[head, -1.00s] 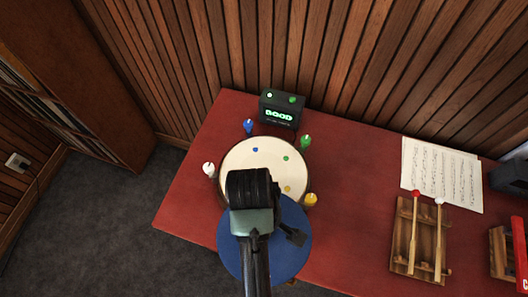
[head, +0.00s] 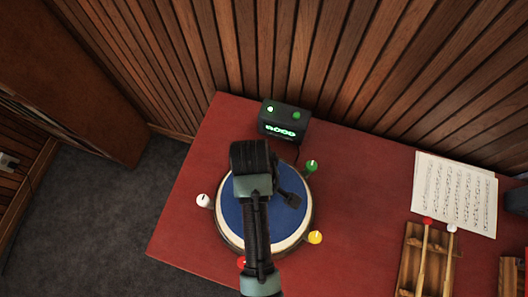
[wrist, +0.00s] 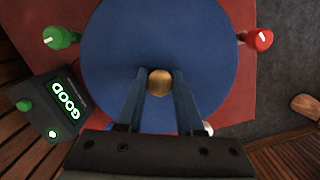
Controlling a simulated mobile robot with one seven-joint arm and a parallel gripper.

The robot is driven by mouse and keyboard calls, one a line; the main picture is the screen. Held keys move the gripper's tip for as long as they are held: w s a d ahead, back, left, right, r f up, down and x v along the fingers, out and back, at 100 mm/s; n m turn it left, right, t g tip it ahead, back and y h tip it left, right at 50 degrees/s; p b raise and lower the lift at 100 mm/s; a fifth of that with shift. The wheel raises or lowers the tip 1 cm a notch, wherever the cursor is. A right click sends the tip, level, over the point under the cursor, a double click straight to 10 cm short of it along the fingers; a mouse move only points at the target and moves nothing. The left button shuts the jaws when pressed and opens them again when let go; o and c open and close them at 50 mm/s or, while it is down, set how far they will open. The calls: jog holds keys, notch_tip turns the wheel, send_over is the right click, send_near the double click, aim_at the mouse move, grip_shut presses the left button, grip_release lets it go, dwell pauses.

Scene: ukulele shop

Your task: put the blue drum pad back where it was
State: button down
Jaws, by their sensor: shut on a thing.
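The blue drum pad (head: 232,214) is a round blue disc with a brass knob (wrist: 160,84) at its centre, seen in the wrist view. My gripper (wrist: 160,78) is shut on this knob, one finger on each side. In the head view the pad lies over the round cream drum top (head: 302,229), whose pale rim shows around the pad's right and lower sides. I cannot tell whether the pad touches the drum top or hovers just above it. My arm hides part of the pad in the head view.
Around the drum stand a white peg (head: 203,200), a green peg (head: 311,166), a yellow peg (head: 315,237) and a red peg (wrist: 262,39). A black box (head: 284,119) with a lit "GOOD" display stands behind. Sheet music (head: 455,194) and a wooden mallet rack (head: 412,262) lie right on the red table (head: 363,190).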

jog(key=shift+f, duration=2.55)
jog(key=c, duration=0.5)
grip_release()
jog(key=shift+f, duration=0.15)
jog(key=shift+c, duration=0.2)
jog(key=r, duration=0.7)
jog(key=w+a+r+p, duration=0.1)
jog(key=r, duration=0.3)
jog(key=shift+r, duration=0.15)
jog(key=shift+r+p, duration=0.5)
jog(key=shift+p, duration=0.05)
